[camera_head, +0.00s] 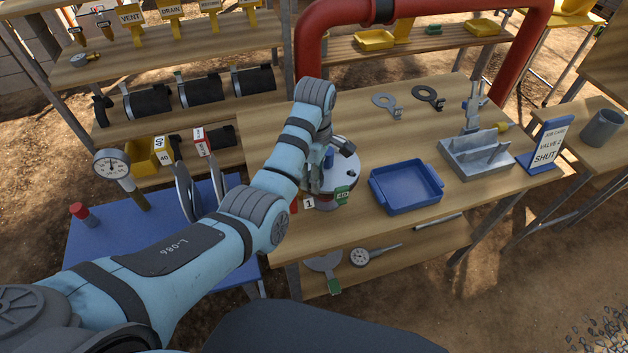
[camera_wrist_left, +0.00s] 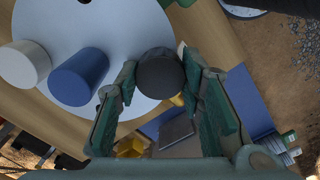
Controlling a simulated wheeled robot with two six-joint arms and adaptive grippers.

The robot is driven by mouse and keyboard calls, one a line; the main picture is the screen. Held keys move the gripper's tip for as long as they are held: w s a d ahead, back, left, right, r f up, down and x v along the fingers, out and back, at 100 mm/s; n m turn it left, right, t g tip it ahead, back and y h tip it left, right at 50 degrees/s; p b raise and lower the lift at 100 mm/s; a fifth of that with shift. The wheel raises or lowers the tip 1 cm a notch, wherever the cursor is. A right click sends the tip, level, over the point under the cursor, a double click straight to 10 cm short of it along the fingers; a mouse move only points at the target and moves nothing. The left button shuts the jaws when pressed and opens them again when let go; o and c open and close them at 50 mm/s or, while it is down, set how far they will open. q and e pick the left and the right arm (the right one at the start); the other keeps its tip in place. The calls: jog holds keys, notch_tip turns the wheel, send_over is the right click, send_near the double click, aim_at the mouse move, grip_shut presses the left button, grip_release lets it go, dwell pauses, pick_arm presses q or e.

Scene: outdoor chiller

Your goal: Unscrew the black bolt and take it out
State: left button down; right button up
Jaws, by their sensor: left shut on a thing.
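The black bolt (camera_wrist_left: 160,72) shows as a round dark head between the two green-padded fingers in the left wrist view. My left gripper (camera_wrist_left: 160,88) is shut on it. In the head view my left gripper (camera_head: 315,181) reaches down at the left side of the round grey fixture (camera_head: 347,171) and hides the black bolt. The fixture's pale disc (camera_wrist_left: 125,35) carries a blue bolt (camera_wrist_left: 78,77) and a white bolt (camera_wrist_left: 24,62) beside the black one. The blue bolt (camera_head: 329,157) also shows in the head view. I cannot tell how deep the black bolt sits.
A blue tray (camera_head: 405,205) lies just right of the fixture on the wooden table. A red pipe (camera_head: 308,50) rises behind. Two flat grey and black rings lie at the back.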

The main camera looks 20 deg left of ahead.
pick_arm(q)
jog(key=n, duration=1.1)
jog(key=shift+n, duration=0.3)
jog(key=c, duration=1)
grip_release()
jog(key=shift+o, duration=0.4)
